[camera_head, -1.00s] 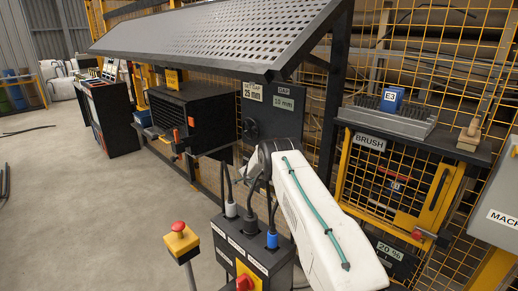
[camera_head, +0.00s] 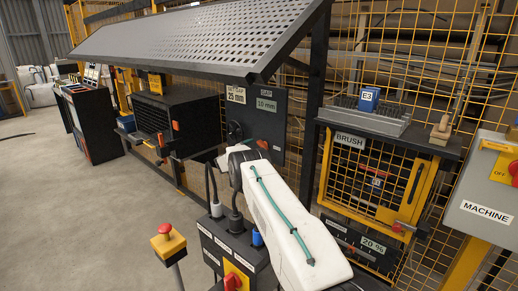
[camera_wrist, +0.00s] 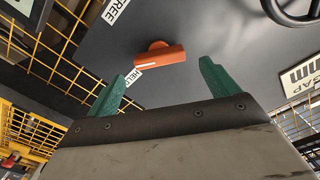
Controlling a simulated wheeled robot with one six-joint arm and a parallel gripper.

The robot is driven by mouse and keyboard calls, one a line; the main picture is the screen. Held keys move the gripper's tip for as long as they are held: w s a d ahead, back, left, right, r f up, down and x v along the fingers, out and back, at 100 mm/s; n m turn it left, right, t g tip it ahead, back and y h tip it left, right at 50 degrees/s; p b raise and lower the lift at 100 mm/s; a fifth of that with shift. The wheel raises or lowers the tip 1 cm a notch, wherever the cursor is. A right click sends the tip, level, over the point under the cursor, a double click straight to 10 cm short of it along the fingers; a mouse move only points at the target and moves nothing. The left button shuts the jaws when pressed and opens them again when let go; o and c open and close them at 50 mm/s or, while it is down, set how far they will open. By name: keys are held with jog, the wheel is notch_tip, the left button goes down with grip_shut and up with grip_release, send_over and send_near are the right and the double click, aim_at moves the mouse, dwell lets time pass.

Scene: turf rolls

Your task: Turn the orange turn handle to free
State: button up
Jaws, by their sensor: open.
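The orange turn handle (camera_wrist: 160,55) is a short bar on a round hub on a dark panel (camera_wrist: 220,30). In the wrist view its left end lies by the label "HELD" (camera_wrist: 125,80), and a "FREE" label (camera_wrist: 114,10) sits further up. My gripper (camera_wrist: 162,72) has green fingers, open and empty, spread to either side of the handle's width. The handle appears beyond the fingertips, with no visible contact. In the head view a small orange piece (camera_head: 262,145) on the gap panel (camera_head: 266,120) looks like the handle. My white arm hides my gripper there.
A dark handwheel (camera_wrist: 292,10) is at the wrist view's upper right. A perforated sloping shelf (camera_head: 200,35) overhangs the panel. A box with cable plugs (camera_head: 232,250) and an emergency-stop post (camera_head: 168,243) stand in front. Yellow mesh (camera_head: 400,60) lies behind. Floor at left is clear.

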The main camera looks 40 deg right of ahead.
aim_at(261, 146)
jog(key=shift+w+d, duration=0.15)
jog(key=shift+d, duration=1.65)
